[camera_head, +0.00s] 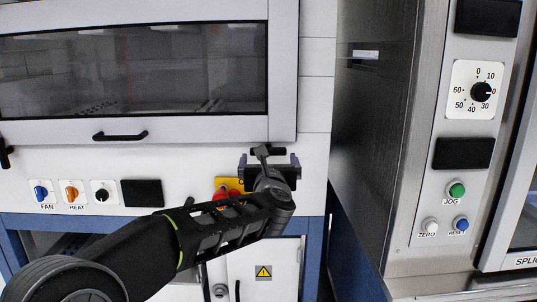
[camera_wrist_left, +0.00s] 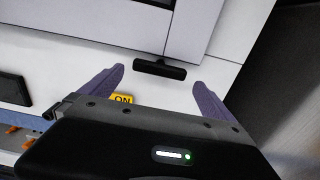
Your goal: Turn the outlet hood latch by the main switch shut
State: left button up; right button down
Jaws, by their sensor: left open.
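The outlet hood latch by the main switch is a short black bar (camera_wrist_left: 158,69) lying roughly level just under the hood's lower right corner. In the head view the latch (camera_head: 277,151) is partly hidden behind my left gripper (camera_head: 270,163). The left gripper (camera_wrist_left: 158,78) is open, its two purple fingers on either side of the latch in the wrist view. I see no contact, and the gap in depth is unclear. The main switch (camera_head: 221,195) is red on a yellow plate, partly covered by my left arm; the plate's ON mark (camera_wrist_left: 122,99) shows in the wrist view. My right gripper is not in view.
The glazed hood (camera_head: 283,70) has a black handle (camera_head: 120,136); another black latch (camera_head: 5,154) is at far left. FAN knob (camera_head: 41,193) and HEAT knob (camera_head: 71,193) sit lower left. A steel cabinet (camera_head: 372,150) with dial and buttons stands close on the right.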

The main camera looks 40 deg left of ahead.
pick_arm(q)
jog(key=x, duration=0.4)
jog(key=shift+p, duration=0.3)
jog(key=shift+c, duration=0.6)
jog(key=c, duration=1)
